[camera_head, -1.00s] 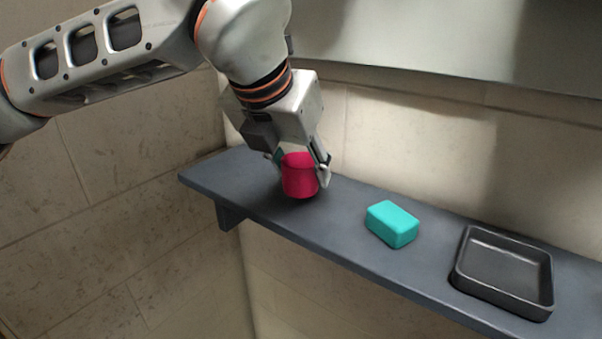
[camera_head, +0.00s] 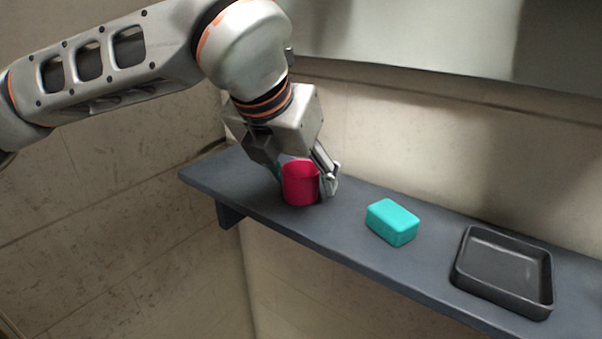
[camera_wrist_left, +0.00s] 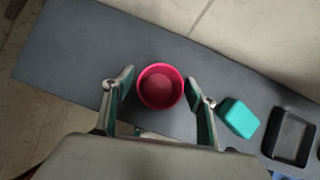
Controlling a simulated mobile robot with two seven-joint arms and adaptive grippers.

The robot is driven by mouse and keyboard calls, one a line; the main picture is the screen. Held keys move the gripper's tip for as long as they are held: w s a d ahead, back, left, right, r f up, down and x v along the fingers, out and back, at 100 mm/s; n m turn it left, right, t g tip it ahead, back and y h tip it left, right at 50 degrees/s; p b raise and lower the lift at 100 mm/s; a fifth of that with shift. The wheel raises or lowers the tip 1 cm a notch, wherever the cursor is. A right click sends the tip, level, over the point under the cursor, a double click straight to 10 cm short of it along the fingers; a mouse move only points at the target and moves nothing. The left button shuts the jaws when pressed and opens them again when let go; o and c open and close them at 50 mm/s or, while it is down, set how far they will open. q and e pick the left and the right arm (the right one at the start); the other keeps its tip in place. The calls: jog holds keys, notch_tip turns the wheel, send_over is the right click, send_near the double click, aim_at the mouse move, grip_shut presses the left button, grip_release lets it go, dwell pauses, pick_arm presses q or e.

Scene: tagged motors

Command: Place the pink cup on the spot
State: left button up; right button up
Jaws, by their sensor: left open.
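The pink cup (camera_head: 299,186) stands upright on the dark grey shelf (camera_head: 345,232), toward its left end. My left gripper (camera_head: 302,180) is at the cup, with its fingers on either side of it. In the left wrist view the cup (camera_wrist_left: 160,87) shows from above, its inside empty, lying between the tips of my open left gripper (camera_wrist_left: 160,92). A gap shows between each finger and the cup there. No marked spot can be made out on the shelf. My right gripper is not in view.
A turquoise block (camera_head: 392,222) lies on the shelf right of the cup; it also shows in the left wrist view (camera_wrist_left: 238,117). A dark square tray (camera_head: 503,270) sits farther right. A tiled wall (camera_head: 400,130) rises behind the shelf.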

pick_arm(q)
jog(key=v, duration=1.2)
jog(key=shift+p, duration=0.45)
